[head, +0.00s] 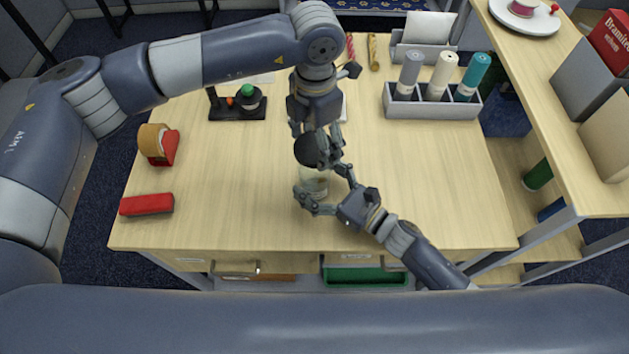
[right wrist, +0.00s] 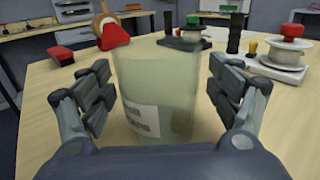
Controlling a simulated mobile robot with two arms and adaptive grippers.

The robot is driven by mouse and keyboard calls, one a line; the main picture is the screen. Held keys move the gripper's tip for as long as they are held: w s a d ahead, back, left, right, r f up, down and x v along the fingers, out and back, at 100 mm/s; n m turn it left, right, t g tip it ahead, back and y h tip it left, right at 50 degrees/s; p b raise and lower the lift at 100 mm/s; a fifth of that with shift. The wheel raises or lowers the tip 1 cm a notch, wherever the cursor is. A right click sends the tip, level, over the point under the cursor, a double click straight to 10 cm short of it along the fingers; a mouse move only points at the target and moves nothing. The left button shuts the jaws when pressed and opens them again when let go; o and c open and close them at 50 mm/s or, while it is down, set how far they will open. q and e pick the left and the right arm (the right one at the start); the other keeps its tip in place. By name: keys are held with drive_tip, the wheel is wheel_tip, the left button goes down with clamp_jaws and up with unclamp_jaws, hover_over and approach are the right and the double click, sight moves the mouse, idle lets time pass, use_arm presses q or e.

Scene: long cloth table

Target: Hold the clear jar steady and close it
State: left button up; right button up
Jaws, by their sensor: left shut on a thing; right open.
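The clear jar (head: 316,184) stands upright on the table; its label and pale, see-through wall fill the middle of the right wrist view (right wrist: 155,95). My right gripper (head: 325,183) is open, with one finger on each side of the jar; gaps show between the fingers and the wall in the right wrist view. My left gripper (head: 321,148) is shut on a round dark lid (head: 307,151), which appears over the jar's far side in the head view. The lid hides part of the jar's mouth there. No lid shows on the jar in the right wrist view.
A red block (head: 147,204) and a tape dispenser (head: 158,145) lie at the left. A black stand with a green-topped piece (head: 246,100) is behind.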

use_arm(q)
drive_tip(key=shift+d, duration=0.1)
use_arm(e)
drive_tip(key=shift+w+a, duration=0.25)
drive_tip(key=shift+a, duration=0.1)
drive_tip(key=c, duration=1.6)
use_arm(q)
drive_tip(key=shift+f, duration=2.5)
use_arm(e)
drive_tip(key=shift+c, duration=0.2)
use_arm(q)
drive_tip(key=shift+f, duration=0.1)
drive_tip(key=shift+f, duration=0.8)
drive_tip(key=shift+f, duration=0.55)
